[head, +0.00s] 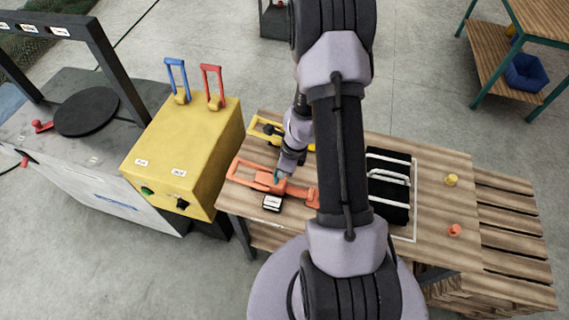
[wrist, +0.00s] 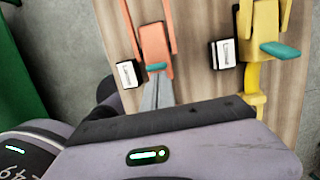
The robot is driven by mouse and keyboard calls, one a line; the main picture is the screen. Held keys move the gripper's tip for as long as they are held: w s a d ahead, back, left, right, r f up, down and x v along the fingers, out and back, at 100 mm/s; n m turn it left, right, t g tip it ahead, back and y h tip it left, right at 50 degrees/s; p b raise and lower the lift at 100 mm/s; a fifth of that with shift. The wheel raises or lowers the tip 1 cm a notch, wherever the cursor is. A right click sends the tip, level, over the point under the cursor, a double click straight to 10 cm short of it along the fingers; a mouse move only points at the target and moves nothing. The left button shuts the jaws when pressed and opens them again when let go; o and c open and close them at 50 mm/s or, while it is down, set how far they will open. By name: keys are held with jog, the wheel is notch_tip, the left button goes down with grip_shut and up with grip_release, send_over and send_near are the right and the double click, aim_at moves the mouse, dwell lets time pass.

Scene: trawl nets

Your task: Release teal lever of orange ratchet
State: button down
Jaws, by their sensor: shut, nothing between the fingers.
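The orange ratchet (head: 262,180) lies on the wooden table with its long frame handle toward the left. It also shows in the wrist view (wrist: 155,40), with its teal lever (wrist: 156,67) across its near end. In the head view the teal lever (head: 279,176) is a small patch by my gripper tip. My gripper (wrist: 156,77) is shut and empty, its fingertips right at the teal lever; I cannot tell whether they touch it. My gripper (head: 281,170) points down at the ratchet in the head view. My wrist hides the ratchet's near part in the wrist view.
A yellow ratchet (wrist: 262,22) with its own teal lever (wrist: 280,50) lies beside the orange one. White labels (wrist: 127,74) stand near both. A yellow box (head: 190,145) with blue and red levers stands left. A black case (head: 388,190) lies right of my arm.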

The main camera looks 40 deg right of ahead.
jog(key=shift+w+a+r, duration=0.1)
jog(key=shift+w+r, duration=0.05)
jog(key=shift+r, duration=0.1)
jog(key=shift+f, duration=0.25)
jog(key=shift+r, duration=0.1)
jog(key=shift+r+p, duration=0.75)
jog(key=shift+p, duration=0.05)
